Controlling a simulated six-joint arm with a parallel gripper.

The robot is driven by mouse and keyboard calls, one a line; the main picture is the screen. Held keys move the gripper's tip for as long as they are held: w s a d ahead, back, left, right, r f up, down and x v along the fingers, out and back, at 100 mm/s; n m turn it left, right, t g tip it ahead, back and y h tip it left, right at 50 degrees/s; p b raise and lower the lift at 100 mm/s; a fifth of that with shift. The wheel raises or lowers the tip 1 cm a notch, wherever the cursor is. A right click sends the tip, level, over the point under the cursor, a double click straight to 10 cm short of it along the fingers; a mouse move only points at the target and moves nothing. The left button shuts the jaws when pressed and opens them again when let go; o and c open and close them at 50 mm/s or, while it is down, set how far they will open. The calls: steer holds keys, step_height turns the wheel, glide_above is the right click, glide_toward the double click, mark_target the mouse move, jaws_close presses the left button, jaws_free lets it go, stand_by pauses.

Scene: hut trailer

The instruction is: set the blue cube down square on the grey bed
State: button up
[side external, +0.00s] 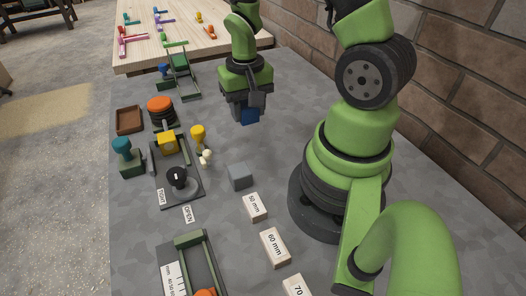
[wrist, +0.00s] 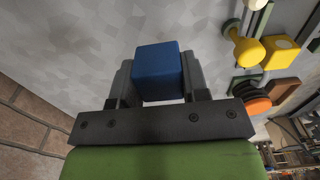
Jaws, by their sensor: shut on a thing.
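My gripper (side external: 243,108) is shut on the blue cube (side external: 249,117) and holds it above the grey table top, at the back middle. A dark grey plate (side external: 187,190) with a yellow block, a black knob and TIGHT and OPEN labels lies left of my gripper. Another dark grey base (side external: 205,252) with green rails and a scale lies at the front. I cannot tell which surface is the grey bed.
A loose grey cube (side external: 240,176) and a yellow knobbed piece (side external: 198,137) stand near the plate. White size blocks (side external: 275,247) line the front. The table is clear below my gripper.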

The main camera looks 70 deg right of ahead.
mark_target(246, 104)
step_height(246, 104, down, 8)
steer(key=shift+f, duration=0.1)
stand_by(0.4)
steer(key=o, duration=0.9)
step_height(246, 104, up, 12)
steer(key=shift+r, duration=0.25)
steer(key=s+a+r+n+t+y, duration=0.1)
steer(key=s+a+r+n+t, duration=0.1)
steer(key=a+r, duration=0.3)
steer(key=s+a+r+n+t, duration=0.2)
steer(key=s+a+r+t, duration=0.2)
steer(key=r, duration=0.8)
steer(key=shift+s+a+r+n+t+y, duration=0.15)
steer(key=shift+a+r+n+t+y, duration=0.3)
steer(key=shift+a, duration=0.5)
steer(key=shift+o, duration=0.5)
steer(key=shift+s+a+r, duration=0.1)
steer(key=shift+s+a, duration=0.1)
steer(key=shift+s, duration=0.1)
